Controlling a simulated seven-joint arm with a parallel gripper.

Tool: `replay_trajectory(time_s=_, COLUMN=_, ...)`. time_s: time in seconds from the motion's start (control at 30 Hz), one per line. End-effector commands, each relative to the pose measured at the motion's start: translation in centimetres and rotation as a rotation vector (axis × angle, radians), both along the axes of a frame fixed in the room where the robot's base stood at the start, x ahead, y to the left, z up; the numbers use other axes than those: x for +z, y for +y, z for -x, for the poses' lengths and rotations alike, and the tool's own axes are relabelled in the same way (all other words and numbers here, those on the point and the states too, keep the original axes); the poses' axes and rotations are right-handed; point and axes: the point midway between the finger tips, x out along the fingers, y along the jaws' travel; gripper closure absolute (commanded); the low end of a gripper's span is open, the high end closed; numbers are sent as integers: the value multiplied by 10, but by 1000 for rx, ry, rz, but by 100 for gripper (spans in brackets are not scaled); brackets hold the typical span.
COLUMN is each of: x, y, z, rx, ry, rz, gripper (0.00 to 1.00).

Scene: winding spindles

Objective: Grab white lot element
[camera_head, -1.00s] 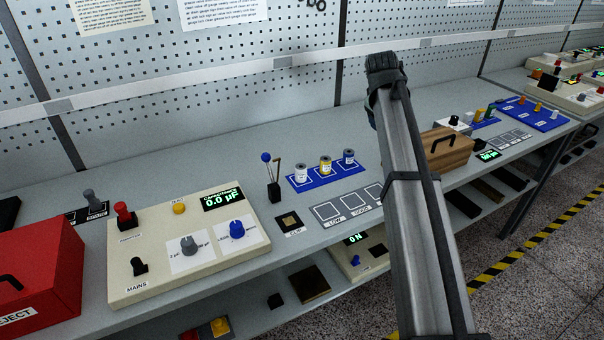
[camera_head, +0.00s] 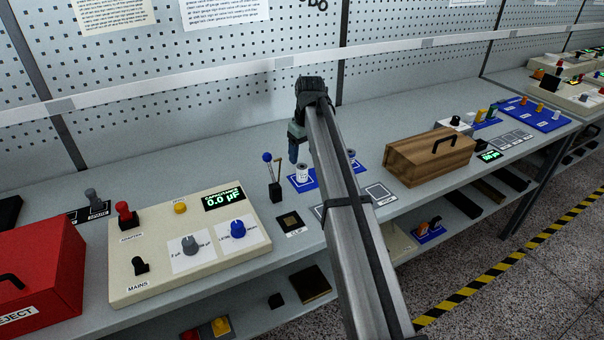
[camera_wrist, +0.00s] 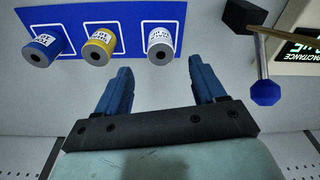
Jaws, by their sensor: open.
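The white lot element (camera_head: 302,174) is a small white cylinder standing at the left end of the blue tray (camera_head: 301,187) in the head view. In the wrist view the white element (camera_wrist: 161,42) is at the right end of the row, beside a yellow element (camera_wrist: 98,47) and a blue element (camera_wrist: 43,49). My gripper (camera_wrist: 160,70) is open and empty, its blue fingers pointing toward the white element but apart from it. In the head view my gripper (camera_head: 294,152) is just behind and above the tray. My arm hides the yellow element there.
A black stand with a blue-tipped lever (camera_head: 267,158) is close to the left of the tray; its blue ball (camera_wrist: 265,92) shows near my right-hand finger in the wrist view. The capacitance meter (camera_head: 165,279) is further left. A wooden box (camera_head: 428,158) stands to the right.

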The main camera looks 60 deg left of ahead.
Motion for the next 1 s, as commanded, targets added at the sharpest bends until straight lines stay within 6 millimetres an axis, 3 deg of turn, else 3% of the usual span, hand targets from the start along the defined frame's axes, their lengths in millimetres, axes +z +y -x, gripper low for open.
replay_trajectory(time_s=0.1, x=-17, y=2, z=1, rx=0, ry=0, rz=1, gripper=31)
replay_trajectory(time_s=0.37, x=-30, y=3, z=1, rx=0, ry=0, rz=1, gripper=31)
replay_trajectory(time_s=0.7, x=-71, y=5, z=3, rx=0, ry=0, rz=1, gripper=31)
replay_trajectory(time_s=1.0, x=-75, y=6, z=3, rx=0, ry=-1, rz=-1, gripper=33)
